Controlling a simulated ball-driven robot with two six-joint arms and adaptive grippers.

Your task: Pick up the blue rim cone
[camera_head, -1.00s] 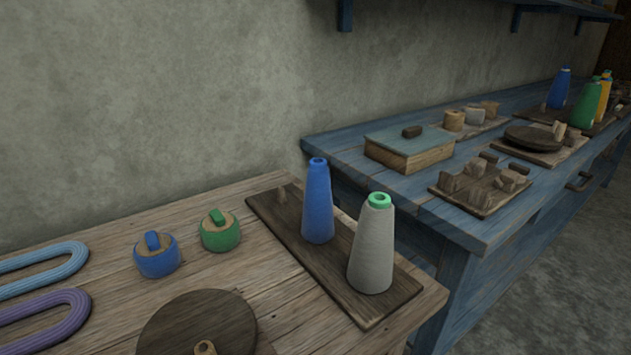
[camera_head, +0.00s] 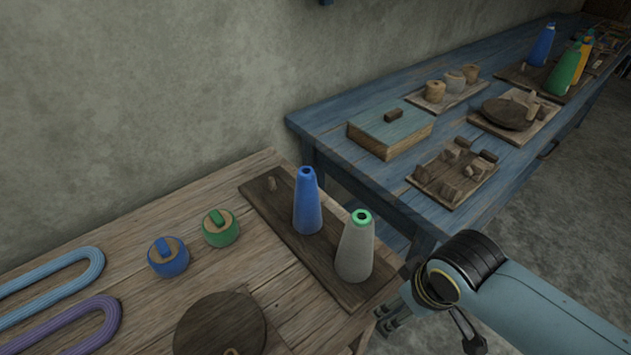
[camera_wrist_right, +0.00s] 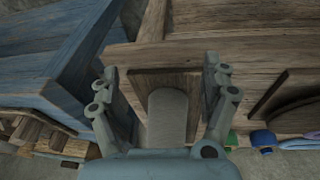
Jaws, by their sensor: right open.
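A blue cone (camera_head: 307,208) with a blue rim stands upright on a dark board (camera_head: 283,222) on the near wooden table. A grey cone (camera_head: 354,255) with a green rim stands upright on the same board, in front and to the right of it. My right gripper (camera_head: 388,322) is beside the table's right front corner, lower right of the grey cone and apart from both cones. In the right wrist view its jaws (camera_wrist_right: 160,80) are open, and a plain grey shape, seemingly the grey cone, shows between them. My left gripper is not in view.
Blue (camera_head: 168,257) and green (camera_head: 220,228) round pots, a dark disc (camera_head: 220,325) and yarn hanks (camera_head: 60,270) lie left. A blue table (camera_head: 335,150) holds a box (camera_head: 390,132) and trays.

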